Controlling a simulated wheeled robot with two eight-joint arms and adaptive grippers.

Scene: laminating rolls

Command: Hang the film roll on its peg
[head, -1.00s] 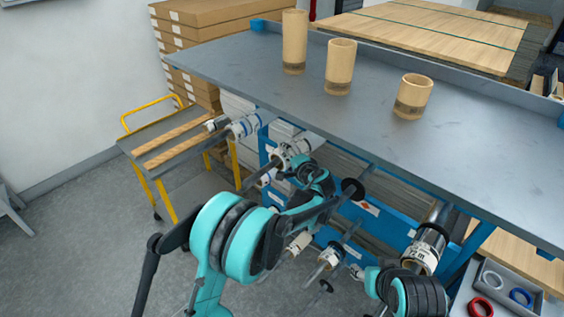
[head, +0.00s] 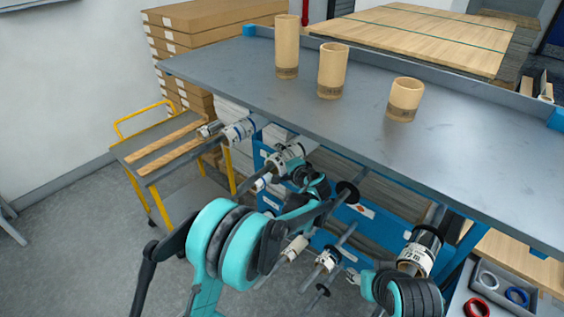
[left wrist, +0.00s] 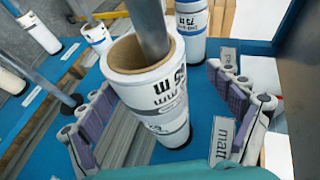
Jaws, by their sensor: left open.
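A white labelled film roll (left wrist: 150,85) with a brown cardboard core fills the middle of the left wrist view. A grey peg (left wrist: 148,25) runs into its core, so the roll sits around the peg. The roll also shows under the table in the head view (head: 286,157). My left gripper (left wrist: 162,112) is open, with one finger on each side of the roll; contact is not clear. It is partly hidden by its own wrist in the head view (head: 303,172). My right arm shows at the lower right, but its gripper is not visible.
Other rolls hang on nearby pegs, including one at the left (head: 239,130) and a shiny one at the right (head: 421,250). The grey tabletop (head: 230,75) overhangs them and carries three cardboard cores. A yellow trolley (head: 128,148) stands at the left.

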